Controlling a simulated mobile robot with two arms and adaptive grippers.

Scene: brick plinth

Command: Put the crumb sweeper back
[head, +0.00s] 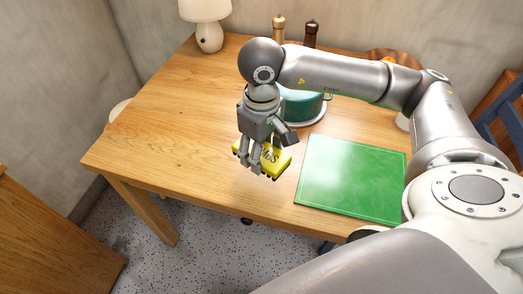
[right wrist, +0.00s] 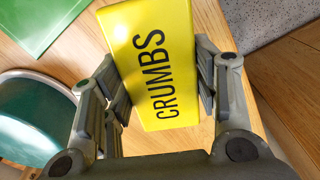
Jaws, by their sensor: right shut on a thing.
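The crumb sweeper is a yellow block (head: 279,162) with dark lettering. In the right wrist view the yellow sweeper (right wrist: 150,50) reads "CRUMBS" and sits between both fingers. My right gripper (head: 256,160) is shut on it, over the front part of the wooden table (head: 160,120). In the right wrist view my right gripper (right wrist: 162,85) has a finger against each long side of the sweeper. I cannot tell whether the sweeper touches the table top. My left gripper is not in view.
A green mat (head: 352,180) lies right of the sweeper. A teal pot (head: 303,104) stands behind my gripper, partly hidden. A lamp (head: 209,38) and two pepper mills (head: 311,34) stand at the back. The table's left part is clear.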

